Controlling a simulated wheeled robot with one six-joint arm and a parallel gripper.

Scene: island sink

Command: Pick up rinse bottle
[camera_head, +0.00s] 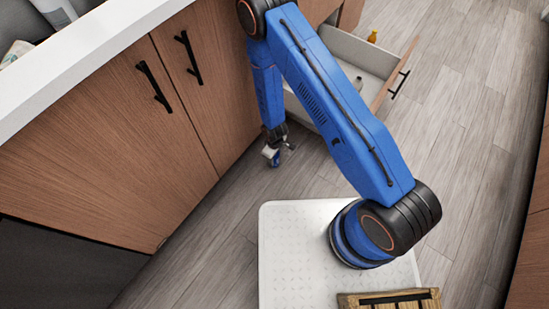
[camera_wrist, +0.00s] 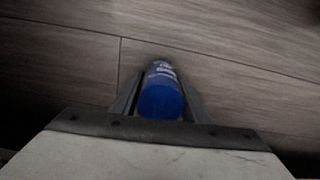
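The rinse bottle (camera_wrist: 161,93) shows in the wrist view as a small round bottle with a blue end facing the camera and pale lettering on its side. It lies between the two grey fingers of my gripper (camera_wrist: 160,80), one on each side. Whether the fingers press on the bottle or leave a thin gap cannot be told. In the head view my gripper (camera_head: 272,154) is low, close above the wood floor beside the cabinet front.
A drawer (camera_head: 355,70) stands pulled out behind my arm, with a small yellow item (camera_head: 372,36) at its far edge. The cabinet doors (camera_head: 130,130) and white countertop (camera_head: 90,55) are on the left. The floor (camera_head: 465,130) is clear on the right.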

